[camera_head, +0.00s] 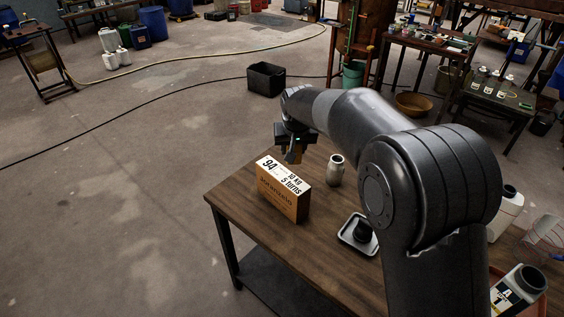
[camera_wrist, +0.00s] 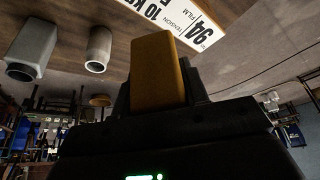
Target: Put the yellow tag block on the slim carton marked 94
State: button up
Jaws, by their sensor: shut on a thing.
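The slim carton marked 94 (camera_head: 282,195) stands upright on the near-left part of the wooden table, orange-brown with a white printed top. Its white top with the 94 also shows in the wrist view (camera_wrist: 195,28). My gripper (camera_head: 293,154) is just behind and above the carton in the head view. In the wrist view my gripper (camera_wrist: 160,92) is shut on the yellow tag block (camera_wrist: 158,62), which sticks out between the fingers. The block looks apart from the carton, but the exact gap is hard to judge. In the head view the block is mostly hidden by the fingers.
A grey metal canister (camera_head: 336,170) stands right of the carton on the table (camera_head: 262,226). White bottles stand at the right end. A black bin (camera_head: 266,79) is on the floor behind.

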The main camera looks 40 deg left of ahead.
jog(key=a+f, duration=0.1)
jog(key=s+a+f, duration=0.1)
jog(key=a, duration=0.1)
jog(key=shift+s+a, duration=0.1)
jog(key=shift+s, duration=0.05)
jog(key=shift+f, duration=2.05)
jog(key=o, duration=1)
jog(key=shift+f, duration=0.15)
jog(key=v, duration=1.2)
jog(key=shift+r, duration=0.2)
